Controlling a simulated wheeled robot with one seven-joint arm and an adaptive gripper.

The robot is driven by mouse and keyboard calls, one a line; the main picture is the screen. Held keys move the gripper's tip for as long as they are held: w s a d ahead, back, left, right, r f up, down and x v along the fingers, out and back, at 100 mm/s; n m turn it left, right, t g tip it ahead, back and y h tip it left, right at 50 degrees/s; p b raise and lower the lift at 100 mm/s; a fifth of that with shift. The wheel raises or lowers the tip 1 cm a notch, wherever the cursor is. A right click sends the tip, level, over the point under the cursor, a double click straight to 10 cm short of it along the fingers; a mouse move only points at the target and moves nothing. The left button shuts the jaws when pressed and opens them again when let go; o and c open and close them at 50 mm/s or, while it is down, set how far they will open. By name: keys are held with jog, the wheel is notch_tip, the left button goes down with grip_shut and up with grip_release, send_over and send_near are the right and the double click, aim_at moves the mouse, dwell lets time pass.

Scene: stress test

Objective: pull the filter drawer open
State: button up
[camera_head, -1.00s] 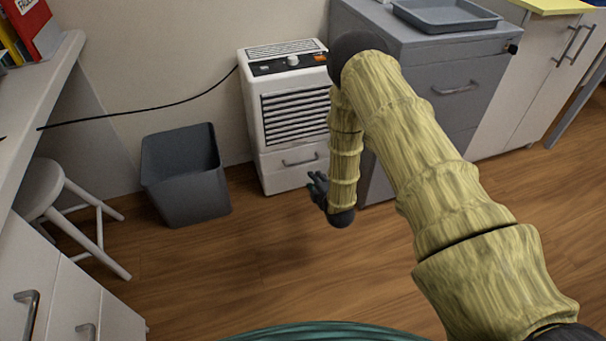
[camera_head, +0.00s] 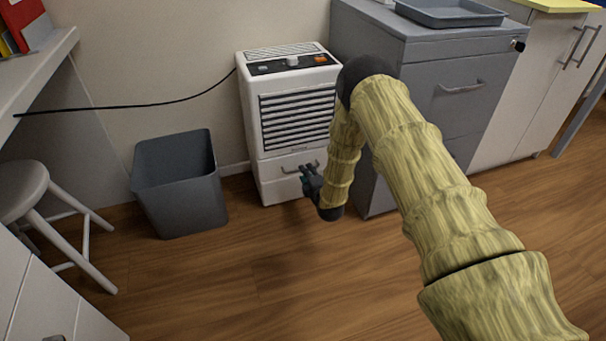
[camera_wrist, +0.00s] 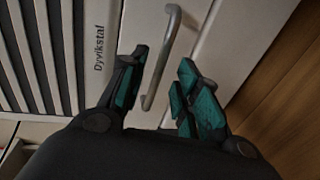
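The filter drawer (camera_head: 277,189) is the lower white front of the air unit (camera_head: 292,112), below its black louvres. It looks closed. Its grey bar handle (camera_head: 290,170) is partly covered by my gripper (camera_head: 309,178) in the head view. In the wrist view the drawer front (camera_wrist: 203,38) shows behind the handle (camera_wrist: 160,62). My gripper (camera_wrist: 162,88) is open, its teal-padded fingers on either side of the handle. The lower end of the handle lies between the fingers; I cannot tell whether either finger touches it.
A grey bin (camera_head: 180,187) stands left of the unit, and a stool (camera_head: 52,205) is farther left. A grey cabinet (camera_head: 432,95) stands close on the right. A black cable (camera_head: 130,106) runs left from the unit. The wood floor (camera_head: 235,270) in front is clear.

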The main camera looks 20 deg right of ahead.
jog(key=shift+b+x, duration=0.65)
jog(key=shift+x, duration=1.3)
